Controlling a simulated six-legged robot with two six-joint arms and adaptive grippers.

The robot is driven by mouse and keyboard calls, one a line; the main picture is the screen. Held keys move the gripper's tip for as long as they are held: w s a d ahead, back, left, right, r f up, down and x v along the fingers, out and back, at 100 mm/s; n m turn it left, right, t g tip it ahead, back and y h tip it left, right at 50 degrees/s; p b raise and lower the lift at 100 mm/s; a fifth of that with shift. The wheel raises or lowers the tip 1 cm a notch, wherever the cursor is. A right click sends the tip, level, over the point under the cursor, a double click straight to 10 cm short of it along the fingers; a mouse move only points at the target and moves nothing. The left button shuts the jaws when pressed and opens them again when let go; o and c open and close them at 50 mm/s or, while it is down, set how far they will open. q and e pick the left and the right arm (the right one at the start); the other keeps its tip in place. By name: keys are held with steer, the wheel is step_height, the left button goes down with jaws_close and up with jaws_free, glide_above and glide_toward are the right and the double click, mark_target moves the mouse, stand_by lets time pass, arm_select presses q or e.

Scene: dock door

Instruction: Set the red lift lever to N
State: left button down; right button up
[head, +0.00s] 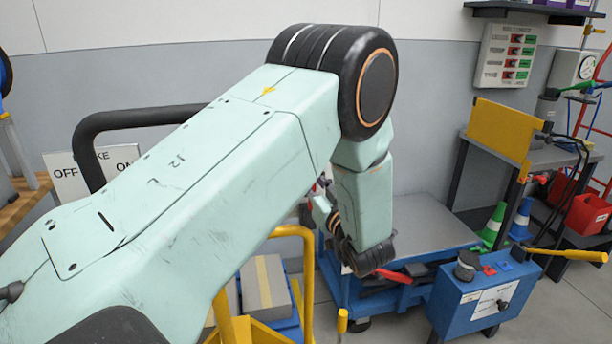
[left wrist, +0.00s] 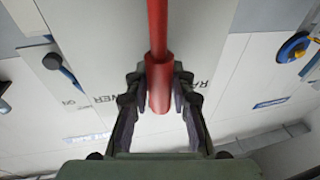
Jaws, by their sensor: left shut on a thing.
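The red lift lever (left wrist: 158,88) runs down from the top middle of the left wrist view and ends in a thicker red grip. My left gripper (left wrist: 158,76) has its two dark fingers on either side of this grip and is shut on it. Lettering on a pale plate beside the lever is partly covered, so the lever's setting cannot be read. My right gripper is not in view.
A blue lift cart (head: 430,240) with a grey top stands behind my wrist. A blue control box (head: 472,305) with a yellow handle (head: 565,254) is at the right. A yellow rail (head: 308,275) stands close left of my wrist. Cones (head: 494,225) stand farther back.

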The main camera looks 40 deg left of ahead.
arm_select(q)
steer(key=shift+d, duration=0.1)
stand_by(0.3)
steer(key=c, duration=1.1)
jaws_free()
steer(key=shift+v, duration=3.7)
